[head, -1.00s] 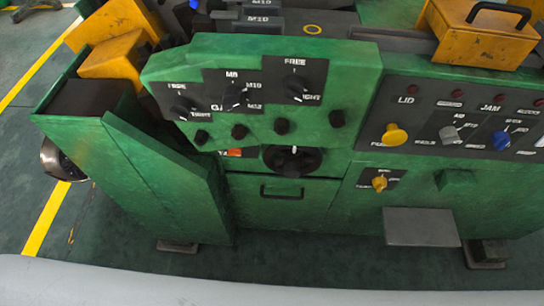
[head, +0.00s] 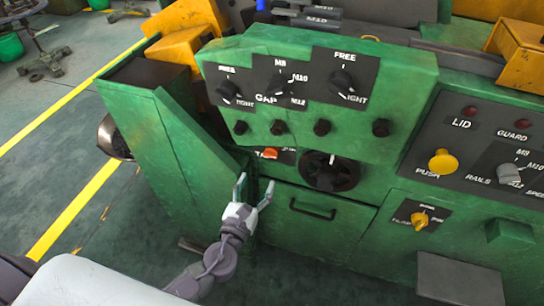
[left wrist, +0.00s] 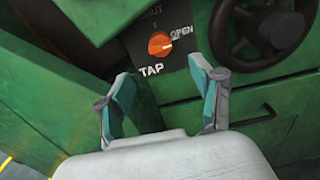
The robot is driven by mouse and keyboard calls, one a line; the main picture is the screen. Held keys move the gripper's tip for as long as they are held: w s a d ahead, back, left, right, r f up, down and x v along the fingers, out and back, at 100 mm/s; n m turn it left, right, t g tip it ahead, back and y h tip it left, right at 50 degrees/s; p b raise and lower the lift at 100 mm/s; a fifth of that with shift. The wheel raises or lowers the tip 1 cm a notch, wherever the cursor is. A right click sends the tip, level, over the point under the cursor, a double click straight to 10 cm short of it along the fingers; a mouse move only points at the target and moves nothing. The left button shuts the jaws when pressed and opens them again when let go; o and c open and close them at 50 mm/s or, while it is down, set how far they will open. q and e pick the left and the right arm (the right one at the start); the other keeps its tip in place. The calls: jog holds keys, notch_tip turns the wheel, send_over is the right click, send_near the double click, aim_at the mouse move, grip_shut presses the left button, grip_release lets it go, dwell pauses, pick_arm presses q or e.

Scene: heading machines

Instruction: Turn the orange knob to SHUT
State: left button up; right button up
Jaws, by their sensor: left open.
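The orange knob (left wrist: 160,43) sits on a dark plate marked SHUT, OPEN and TAP in the left wrist view. Its pale pointer line is turned toward OPEN, on the right. In the head view the orange knob (head: 270,153) is small, under the overhanging green panel. My left gripper (head: 254,184) is open and empty, below and in front of the knob, apart from it. In the left wrist view its two teal-padded fingers (left wrist: 161,100) stand below the plate, one to each side of the knob's line. My right gripper is not in view.
A black handwheel (head: 330,172) is close to the knob's right. A drawer handle (head: 312,209) lies below it. The green panel with black knobs (head: 322,127) overhangs above. A green side wall (head: 175,150) stands at left. Open floor (head: 130,240) lies at front left.

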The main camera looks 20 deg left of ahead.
aim_at(270, 154)
pick_arm(q)
jog(key=w, duration=1)
jog(key=shift+w+d+p, duration=0.25)
jog(key=shift+p, duration=0.15)
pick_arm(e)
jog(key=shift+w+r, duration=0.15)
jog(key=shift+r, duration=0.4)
pick_arm(q)
jog(key=c, duration=1.1)
jog(key=shift+c, duration=0.2)
